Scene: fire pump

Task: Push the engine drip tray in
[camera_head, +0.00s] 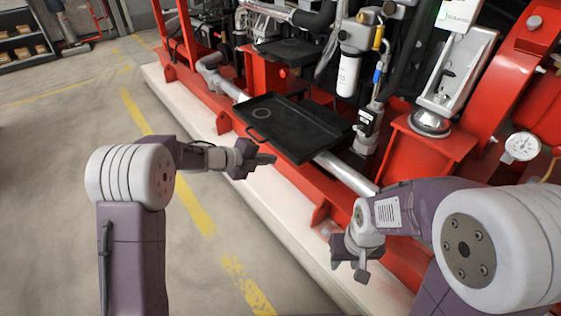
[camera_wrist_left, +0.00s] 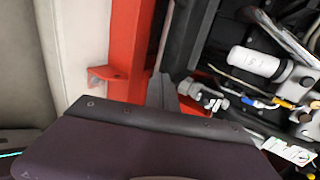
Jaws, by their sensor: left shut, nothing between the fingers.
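The engine drip tray (camera_head: 290,118) is a shallow black rectangular pan with a small loop handle (camera_head: 256,136) on its aisle-side edge. It lies across the red pump frame and sticks out toward the aisle. My left gripper (camera_head: 270,160) is shut and empty, in front of the tray's near edge, just below and right of the handle in the head view. Whether it touches the tray cannot be told. Its shut fingers (camera_wrist_left: 161,90) show in the left wrist view beside dark surfaces. My right gripper (camera_head: 350,262) hangs low at the near right, apart from the tray; its finger gap is unclear.
A silver pipe (camera_head: 345,175) runs along the red base rail (camera_head: 285,180). A white filter (camera_head: 348,75) and a valve assembly stand behind the tray. A pressure gauge (camera_head: 522,146) is at right. The floor (camera_head: 60,160) at left is clear.

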